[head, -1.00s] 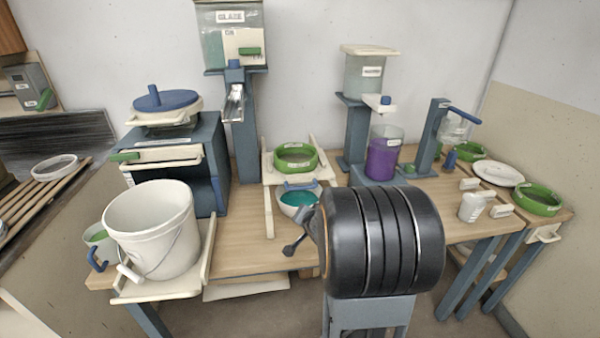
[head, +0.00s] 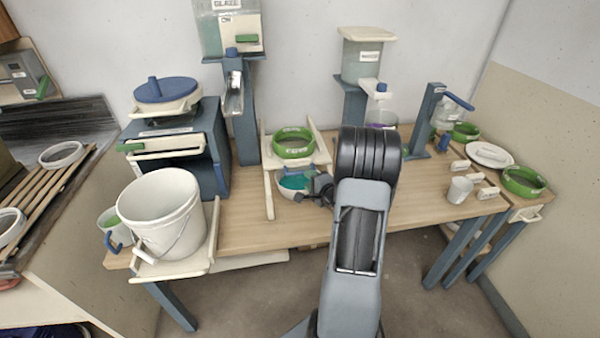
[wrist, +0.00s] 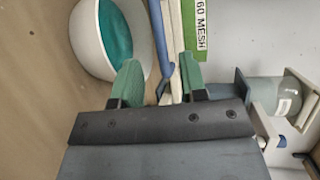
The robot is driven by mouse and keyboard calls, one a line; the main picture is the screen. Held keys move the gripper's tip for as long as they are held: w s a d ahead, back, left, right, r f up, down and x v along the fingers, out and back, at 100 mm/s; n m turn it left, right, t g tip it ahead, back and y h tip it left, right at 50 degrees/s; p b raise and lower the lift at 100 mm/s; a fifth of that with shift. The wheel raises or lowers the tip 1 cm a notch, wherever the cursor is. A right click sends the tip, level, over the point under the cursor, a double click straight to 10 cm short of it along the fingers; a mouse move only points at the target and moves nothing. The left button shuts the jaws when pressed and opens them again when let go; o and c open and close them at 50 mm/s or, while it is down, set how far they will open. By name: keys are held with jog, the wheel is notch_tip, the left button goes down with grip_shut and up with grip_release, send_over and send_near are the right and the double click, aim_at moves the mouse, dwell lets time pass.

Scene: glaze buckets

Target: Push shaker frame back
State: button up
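The shaker frame (head: 309,158) is cream, on cream rails at the middle of the bench, and carries a green sieve (head: 293,143). A blue handle (head: 302,168) is at its front. In the wrist view, the blue bar (wrist: 161,38) and a cream edge of the frame lie ahead, in the gap between my fingers. My gripper (wrist: 160,82) is open, its two green-tipped fingers apart. In the head view, my gripper (head: 316,187) is at the frame's front, partly hidden by my arm. I cannot tell whether it touches the handle.
A bowl of teal glaze (head: 292,184) sits under the frame, close to my left finger in the wrist view. A white bucket (head: 160,212) stands at left on a cream tray. A dispenser post (head: 243,115) rises behind left. Cups and green sieves stand at right.

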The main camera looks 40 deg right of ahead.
aim_at(301, 173)
jog(key=w, duration=0.4)
jog(key=w+f, duration=0.1)
jog(key=w, duration=0.1)
jog(key=shift+w+d+f, duration=0.1)
jog(key=shift+w+d, duration=0.05)
jog(key=shift+w, duration=0.1)
jog(key=shift+c, duration=0.4)
grip_shut()
